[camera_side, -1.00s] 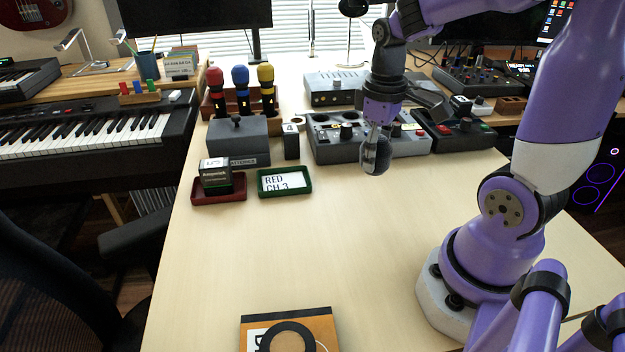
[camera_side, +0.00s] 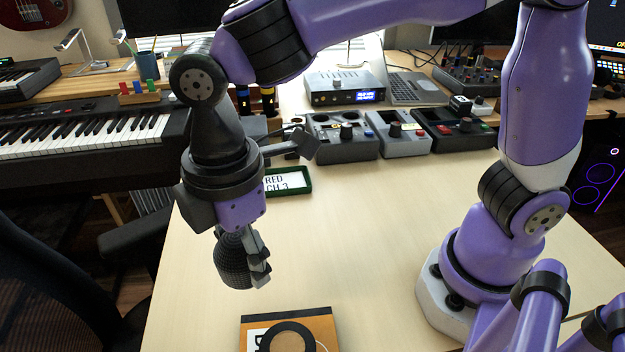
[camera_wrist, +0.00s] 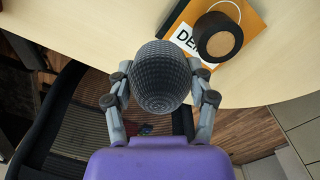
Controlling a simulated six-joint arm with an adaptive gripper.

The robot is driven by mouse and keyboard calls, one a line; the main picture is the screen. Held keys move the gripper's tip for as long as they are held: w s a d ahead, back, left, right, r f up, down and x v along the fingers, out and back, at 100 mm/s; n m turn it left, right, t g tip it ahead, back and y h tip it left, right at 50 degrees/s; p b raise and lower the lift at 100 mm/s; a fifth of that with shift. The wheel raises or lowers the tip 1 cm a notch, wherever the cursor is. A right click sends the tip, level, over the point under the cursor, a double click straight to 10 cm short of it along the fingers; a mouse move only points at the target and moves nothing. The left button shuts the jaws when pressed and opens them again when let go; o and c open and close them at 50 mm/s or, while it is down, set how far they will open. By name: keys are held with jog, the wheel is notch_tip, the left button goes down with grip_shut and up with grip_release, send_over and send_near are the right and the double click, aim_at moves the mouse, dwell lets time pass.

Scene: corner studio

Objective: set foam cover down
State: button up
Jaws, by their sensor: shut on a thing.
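The foam cover (camera_side: 232,264) is a dark, rounded, textured piece. My gripper (camera_side: 257,262) is shut on it and holds it above the near left part of the table (camera_side: 390,230). In the wrist view the foam cover (camera_wrist: 160,76) sits between the two fingers of my gripper (camera_wrist: 160,95). There it appears past the table's edge, with the chair behind it. Its underside is hidden from the side camera.
A green-rimmed tray (camera_side: 290,182) and several grey control boxes (camera_side: 345,140) stand farther back. The middle of the table is clear.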

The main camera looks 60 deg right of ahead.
jog(key=shift+w+a+f, duration=0.1)
jog(key=shift+w+f, duration=0.05)
jog(key=shift+f, duration=0.1)
jog(key=w+d+f, duration=0.2)
jog(key=w, duration=0.1)
jog(key=w+d+f, duration=0.4)
jog(key=w, duration=0.1)
jog(key=shift+w+d+f, duration=0.15)
jog(key=shift+w+f, duration=0.1)
jog(key=shift+w, duration=0.1)
jog(key=shift+f, duration=2)
jog(key=shift+f, duration=0.15)
jog(key=o, duration=0.7)
jog(key=shift+o, duration=0.2)
